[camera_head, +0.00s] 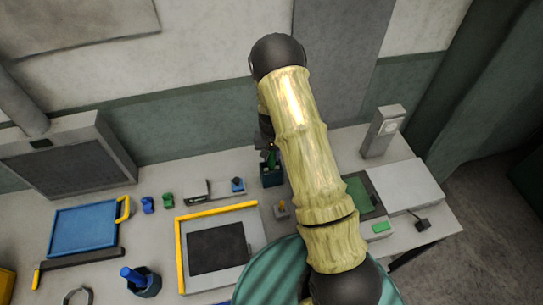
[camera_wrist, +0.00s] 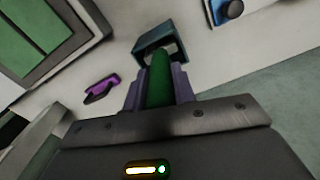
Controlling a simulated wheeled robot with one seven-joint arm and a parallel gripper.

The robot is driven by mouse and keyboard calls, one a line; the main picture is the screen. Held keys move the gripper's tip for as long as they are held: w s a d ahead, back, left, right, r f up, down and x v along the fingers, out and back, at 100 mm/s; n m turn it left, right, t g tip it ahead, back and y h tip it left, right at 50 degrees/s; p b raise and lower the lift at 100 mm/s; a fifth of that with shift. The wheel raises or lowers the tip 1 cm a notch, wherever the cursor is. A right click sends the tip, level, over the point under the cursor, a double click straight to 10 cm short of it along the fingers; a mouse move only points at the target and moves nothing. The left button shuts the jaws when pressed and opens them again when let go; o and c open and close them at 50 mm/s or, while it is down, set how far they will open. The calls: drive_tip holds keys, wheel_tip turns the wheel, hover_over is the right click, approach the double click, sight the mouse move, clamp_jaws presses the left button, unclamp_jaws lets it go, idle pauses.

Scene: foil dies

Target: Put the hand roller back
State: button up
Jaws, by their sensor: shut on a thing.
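My gripper (camera_wrist: 160,82) is shut on a green cylinder, which looks like the handle of the hand roller (camera_wrist: 159,88), in the wrist view. Its far end meets the opening of a dark teal box-shaped holder (camera_wrist: 142,52); I cannot tell how deep it sits or whether it touches the walls. In the head view the teal holder (camera_head: 271,178) stands on the table, and a bit of green (camera_head: 272,159) shows just above it under my gripper (camera_head: 268,148). The roller end is hidden, and my arm covers much of the area to the right.
A blue block with a black knob (camera_head: 237,185) stands just left of the holder. A yellow-edged frame with a dark plate (camera_head: 217,250) lies in front. A small purple piece (camera_wrist: 101,88) shows in the wrist view. A grey device (camera_head: 385,130) stands at the right.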

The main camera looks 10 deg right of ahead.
drive_tip(key=shift+f, duration=0.9)
